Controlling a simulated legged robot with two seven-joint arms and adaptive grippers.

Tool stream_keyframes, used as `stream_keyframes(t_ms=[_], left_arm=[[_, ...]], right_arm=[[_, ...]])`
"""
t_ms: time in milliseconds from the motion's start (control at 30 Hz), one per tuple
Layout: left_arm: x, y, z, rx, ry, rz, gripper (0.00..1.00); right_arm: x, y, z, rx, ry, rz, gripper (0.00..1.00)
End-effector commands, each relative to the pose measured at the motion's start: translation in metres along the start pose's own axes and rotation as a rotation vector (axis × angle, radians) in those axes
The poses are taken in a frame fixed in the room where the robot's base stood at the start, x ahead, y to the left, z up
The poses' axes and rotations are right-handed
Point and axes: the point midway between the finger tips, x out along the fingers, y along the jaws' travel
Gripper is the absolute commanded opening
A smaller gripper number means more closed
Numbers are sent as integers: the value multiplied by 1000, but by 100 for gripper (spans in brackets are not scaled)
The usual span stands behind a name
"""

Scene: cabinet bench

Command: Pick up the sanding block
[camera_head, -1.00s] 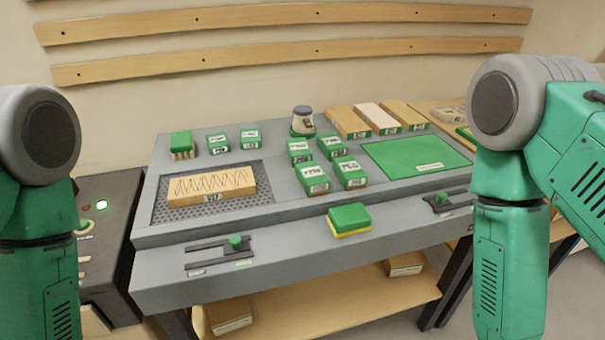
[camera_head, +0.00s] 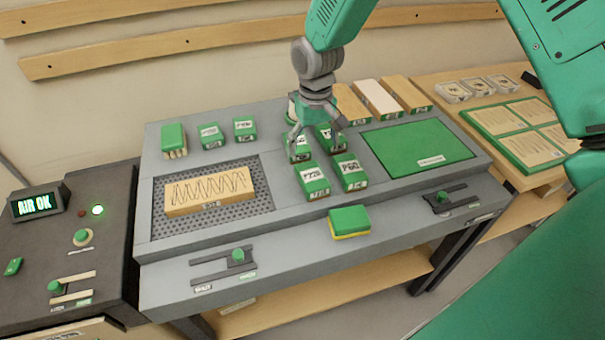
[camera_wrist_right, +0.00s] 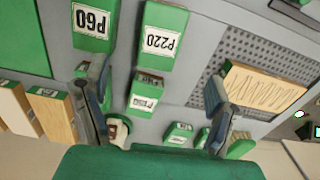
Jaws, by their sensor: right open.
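Several green-topped sanding blocks with white grit labels stand on the grey bench. In the head view the front pair is the P220 block (camera_head: 312,181) and the P60 block (camera_head: 350,173); both show in the wrist view, P220 (camera_wrist_right: 164,38) and P60 (camera_wrist_right: 94,25). Two more labelled blocks stand behind them, partly covered by my right gripper (camera_head: 316,142). That gripper is open and empty, pointing down above the back pair. In the wrist view its fingers (camera_wrist_right: 155,80) are spread either side of a labelled block (camera_wrist_right: 148,92). My left gripper is out of view.
A green-and-yellow block (camera_head: 349,221) sits at the bench front. A wooden board with a scribbled line (camera_head: 210,190) lies on the perforated panel (camera_head: 258,203). A green mat (camera_head: 418,147) is clear at right. Wooden blocks (camera_head: 379,98) stand behind it.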

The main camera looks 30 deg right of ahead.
Motion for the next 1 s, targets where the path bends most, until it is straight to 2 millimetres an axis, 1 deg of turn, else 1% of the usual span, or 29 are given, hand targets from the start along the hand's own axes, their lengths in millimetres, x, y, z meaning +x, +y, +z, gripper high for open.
stream_keyframes(t_ms=[33, 100, 233, 467, 700, 800, 1000], left_arm=[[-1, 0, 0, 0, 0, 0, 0], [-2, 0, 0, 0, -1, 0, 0], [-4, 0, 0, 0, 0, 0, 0], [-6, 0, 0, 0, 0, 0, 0], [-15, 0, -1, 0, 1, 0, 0], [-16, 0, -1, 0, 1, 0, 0], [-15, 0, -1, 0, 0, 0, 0]], right_arm=[[13, 1, 0, 0, -6, 0, 79], [28, 1, 0, 1, -7, -1, 79], [49, 1, -1, 0, -6, -2, 79], [64, 1, 0, -1, -3, -2, 79], [98, -3, -1, 0, -3, -2, 79], [108, -4, -1, 0, -3, -1, 79], [111, -3, -1, 0, -1, -2, 79]])
